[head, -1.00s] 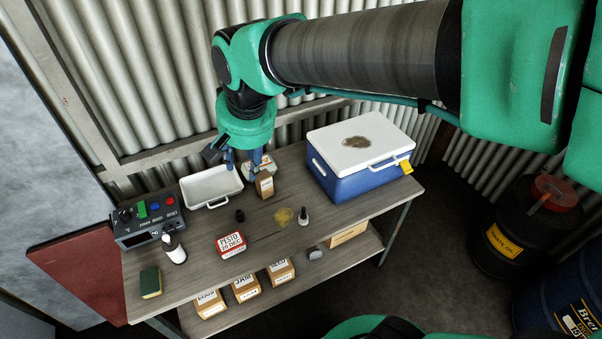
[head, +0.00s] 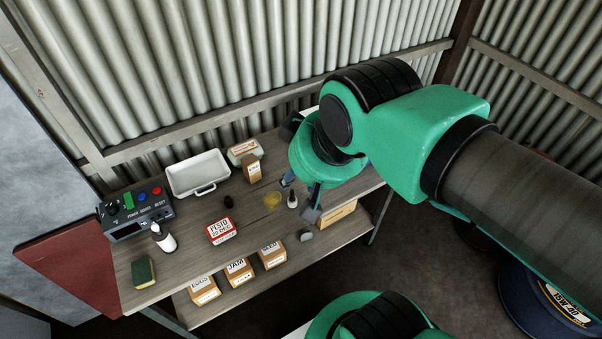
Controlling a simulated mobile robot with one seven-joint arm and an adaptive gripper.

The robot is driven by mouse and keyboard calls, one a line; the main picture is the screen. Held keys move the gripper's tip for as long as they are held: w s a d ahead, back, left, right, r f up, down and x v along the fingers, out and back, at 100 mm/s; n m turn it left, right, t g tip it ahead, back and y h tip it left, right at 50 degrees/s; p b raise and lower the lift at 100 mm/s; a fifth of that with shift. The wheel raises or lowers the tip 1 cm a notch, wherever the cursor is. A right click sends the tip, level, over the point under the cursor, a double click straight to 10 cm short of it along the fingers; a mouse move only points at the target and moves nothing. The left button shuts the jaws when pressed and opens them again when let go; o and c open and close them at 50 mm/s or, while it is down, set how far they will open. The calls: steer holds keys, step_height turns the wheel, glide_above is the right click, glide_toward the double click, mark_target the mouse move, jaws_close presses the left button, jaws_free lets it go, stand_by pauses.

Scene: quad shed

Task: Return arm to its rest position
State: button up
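My green arm reaches in from the right of the head view and bends down over the right part of the workbench (head: 184,262). My gripper (head: 299,198) is over the bench, with its fingertips apart and nothing seen between them but a small dark bottle with a pale top (head: 292,201) on the bench beyond. The cooler is almost wholly hidden behind my arm. A small brown carton (head: 252,171) stands free on the bench, left of the gripper, beside a pale tub with a red label (head: 242,151).
A white tray (head: 198,190), a control box with buttons (head: 136,212), a white bottle (head: 163,238), a red-and-white pesto tin (head: 221,232) and a sponge (head: 143,271) stand on the bench. Corrugated walls rise behind; a drum (head: 545,299) stands right.

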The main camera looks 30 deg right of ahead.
steer(key=shift+f+b, duration=0.7)
